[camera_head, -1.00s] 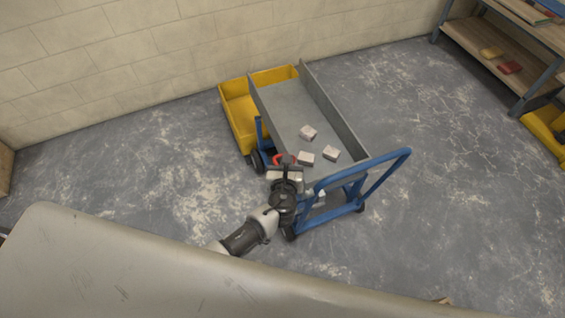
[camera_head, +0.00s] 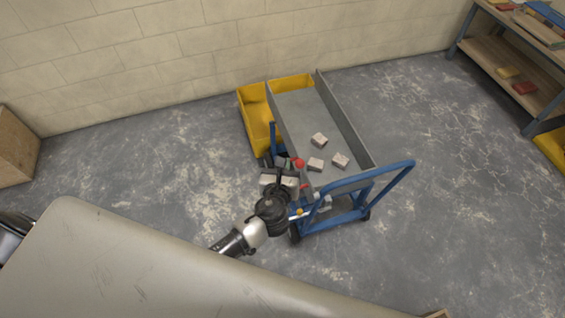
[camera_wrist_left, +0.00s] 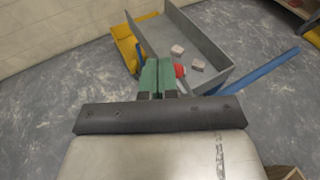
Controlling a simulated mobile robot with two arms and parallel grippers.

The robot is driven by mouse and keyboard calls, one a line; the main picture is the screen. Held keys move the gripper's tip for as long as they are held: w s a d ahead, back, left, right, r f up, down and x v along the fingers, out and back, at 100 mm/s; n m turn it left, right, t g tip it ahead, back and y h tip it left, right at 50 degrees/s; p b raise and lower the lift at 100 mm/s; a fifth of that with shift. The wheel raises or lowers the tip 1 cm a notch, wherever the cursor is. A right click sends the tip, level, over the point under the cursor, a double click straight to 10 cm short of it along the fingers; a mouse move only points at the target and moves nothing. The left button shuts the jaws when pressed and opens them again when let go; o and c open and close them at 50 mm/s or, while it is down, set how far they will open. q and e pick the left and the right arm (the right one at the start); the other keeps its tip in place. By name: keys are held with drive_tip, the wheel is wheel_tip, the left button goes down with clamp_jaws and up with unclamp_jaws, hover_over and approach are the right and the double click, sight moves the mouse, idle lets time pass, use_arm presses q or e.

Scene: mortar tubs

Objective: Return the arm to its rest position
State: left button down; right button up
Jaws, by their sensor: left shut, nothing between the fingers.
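My left arm comes up from the bottom middle of the head view. Its gripper (camera_head: 281,168) is beside the near left side of a grey-bedded cart (camera_head: 293,103) with a blue handle (camera_head: 392,169). In the left wrist view the green fingers (camera_wrist_left: 157,78) are together with nothing held between them. A red-topped thing (camera_head: 299,163) shows right beside the gripper; it also shows in the wrist view (camera_wrist_left: 180,71), and its lower part is partly hidden. My right gripper is not in view.
Several pale blocks (camera_head: 319,139) lie in the cart bed. A yellow tub (camera_head: 254,118) stands against its left side. A shelf with blue posts (camera_head: 505,60) stands at the right, a wooden box (camera_head: 15,150) at the left. The floor (camera_head: 160,145) left of the cart is clear.

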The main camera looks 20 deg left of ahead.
use_arm(q)
drive_tip(key=shift+s+a+r, duration=0.15)
drive_tip(key=shift+s+r, duration=0.15)
drive_tip(key=shift+r, duration=0.25)
use_arm(e)
drive_tip(key=shift+s+d, duration=0.15)
drive_tip(key=shift+s, duration=0.75)
use_arm(q)
drive_tip(key=shift+s, duration=0.1)
use_arm(e)
drive_tip(key=shift+d, duration=0.15)
drive_tip(key=shift+w+d, duration=0.1)
drive_tip(key=shift+w, duration=0.05)
